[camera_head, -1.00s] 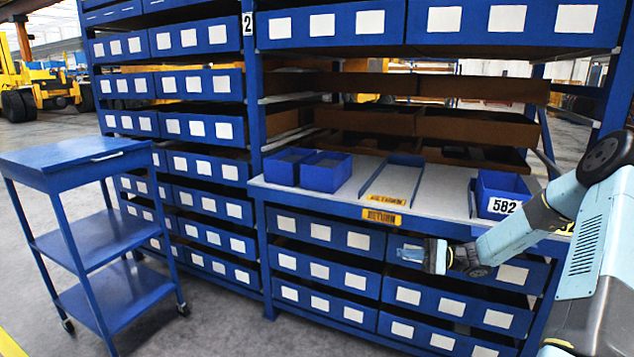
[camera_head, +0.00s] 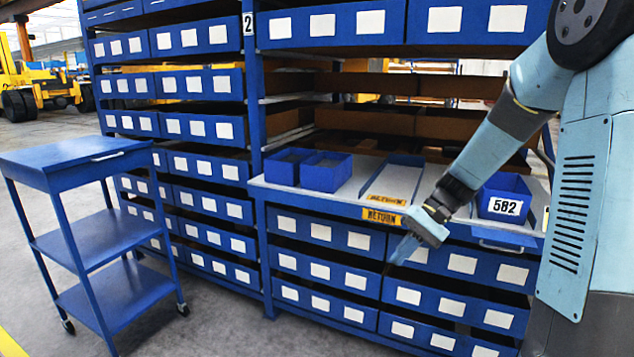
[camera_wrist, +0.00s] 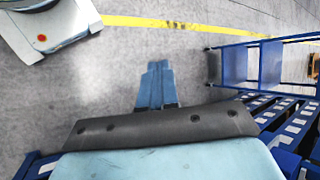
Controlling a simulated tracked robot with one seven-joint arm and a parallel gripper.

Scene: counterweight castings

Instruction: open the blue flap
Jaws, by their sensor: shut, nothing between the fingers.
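My gripper (camera_head: 402,252) is shut and empty. It points down and left in front of the rack's worktop edge, and its closed fingers also show in the wrist view (camera_wrist: 157,82). A blue panel with a pale bar handle (camera_head: 507,248) is on the rack front below bin 582, right of my gripper and apart from it. The blue trolley at the left has a sloped top (camera_head: 70,150), also with a thin pale handle. I cannot tell for sure which of these is the blue flap. Neither looks raised.
The worktop holds two blue bins (camera_head: 325,172), a tray with a yellow RETURN label (camera_head: 384,199) and the bin marked 582 (camera_head: 503,203). Blue labelled drawers (camera_head: 330,270) fill the rack below. Grey floor (camera_head: 225,325) is free between trolley and rack.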

